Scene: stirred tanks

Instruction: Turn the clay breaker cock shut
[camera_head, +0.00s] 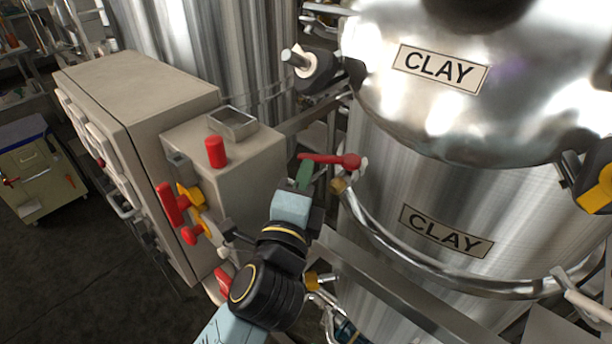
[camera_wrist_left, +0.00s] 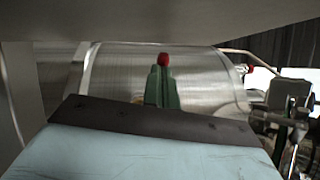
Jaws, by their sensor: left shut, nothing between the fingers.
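A red cock lever (camera_head: 330,160) with a round knob end sits beside the tank labelled CLAY (camera_head: 440,240), at the end of its pipe. I take it for the clay breaker cock; no label on it shows. My left gripper (camera_head: 305,172) is shut and empty, with its green fingertips close to the lever's left end. I cannot tell if they touch. In the left wrist view the green fingers (camera_wrist_left: 161,87) point ahead, with a red part (camera_wrist_left: 163,59) just beyond their tips. My right gripper is not in view.
A grey box (camera_head: 255,155) with a red post (camera_head: 215,151), a small open tray (camera_head: 232,123) and red and yellow handles (camera_head: 190,207) stands left of my left arm. A curved pipe (camera_head: 420,270) wraps the tank. Open floor (camera_head: 90,260) lies at the lower left.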

